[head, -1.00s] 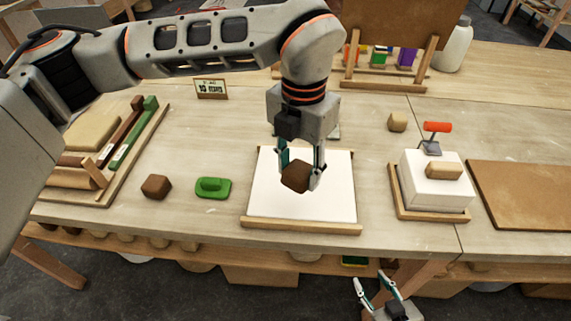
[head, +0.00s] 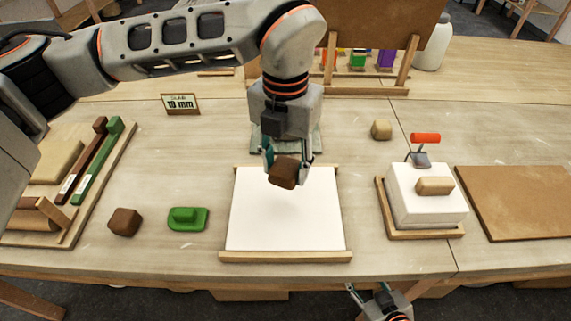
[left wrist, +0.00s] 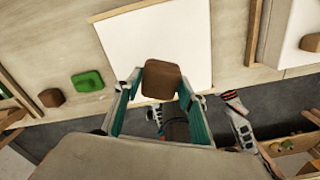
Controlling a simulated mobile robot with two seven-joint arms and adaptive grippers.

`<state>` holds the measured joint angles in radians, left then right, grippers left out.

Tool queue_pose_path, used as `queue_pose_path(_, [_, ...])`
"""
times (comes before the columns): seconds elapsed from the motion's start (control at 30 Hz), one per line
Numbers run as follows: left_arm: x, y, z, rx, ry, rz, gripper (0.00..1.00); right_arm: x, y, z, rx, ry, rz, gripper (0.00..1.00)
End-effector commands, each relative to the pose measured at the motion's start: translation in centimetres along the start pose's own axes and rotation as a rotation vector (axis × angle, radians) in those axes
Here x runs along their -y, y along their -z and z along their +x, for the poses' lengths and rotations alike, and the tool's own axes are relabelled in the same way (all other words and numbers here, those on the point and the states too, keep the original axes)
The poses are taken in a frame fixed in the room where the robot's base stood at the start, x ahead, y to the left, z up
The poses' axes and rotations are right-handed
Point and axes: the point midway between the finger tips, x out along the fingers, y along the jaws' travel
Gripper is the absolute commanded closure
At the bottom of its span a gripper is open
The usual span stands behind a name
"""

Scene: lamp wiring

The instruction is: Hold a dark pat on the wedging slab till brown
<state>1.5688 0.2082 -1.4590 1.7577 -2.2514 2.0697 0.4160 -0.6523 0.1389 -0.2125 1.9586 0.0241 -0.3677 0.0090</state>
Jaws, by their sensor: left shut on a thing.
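My left gripper (head: 288,170) is shut on a dark brown pat (head: 283,174) and holds it over the far part of the white wedging slab (head: 285,215). In the left wrist view the pat (left wrist: 160,80) sits between the two fingers, with the white slab (left wrist: 180,35) beyond it. I cannot tell how high above the slab it hangs. A second dark brown pat (head: 124,222) lies on the table left of the slab. My right gripper (head: 372,302) is at the bottom edge, below the table front, empty with its fingers apart.
A small sign (head: 181,104) stands behind. At right are a white block with a tan pat (head: 435,186) in a wooden tray, a tan lump (head: 381,130) and a brown board (head: 515,200). A rack (head: 90,165) is at left.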

Motion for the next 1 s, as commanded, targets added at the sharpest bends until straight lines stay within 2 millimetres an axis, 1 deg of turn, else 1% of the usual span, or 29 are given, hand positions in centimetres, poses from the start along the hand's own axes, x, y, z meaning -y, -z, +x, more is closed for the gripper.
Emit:
queue_pose_path(0.17, [0.0,0.0,1.2,0.000,0.000,0.000,0.88,0.1,-1.0,0.8,-0.001,0.000,0.000,0.60])
queue_pose_path(0.5, [0.0,0.0,4.8,-0.002,0.001,0.000,0.88,0.6,-3.7,2.2,0.007,0.003,0.002,0.60])
queue_pose_path(0.6, [0.0,0.0,5.5,0.000,0.001,0.001,0.88,0.7,-4.2,2.5,0.011,0.004,0.002,0.60])
queue_pose_path(0.77, [0.0,0.0,6.0,0.001,0.000,0.000,0.88,0.8,-4.6,2.6,0.014,0.005,0.003,0.60])
queue_pose_path(1.0, [0.0,0.0,5.9,0.001,0.000,0.000,0.88,0.8,-4.6,2.6,0.013,0.005,0.003,0.60])
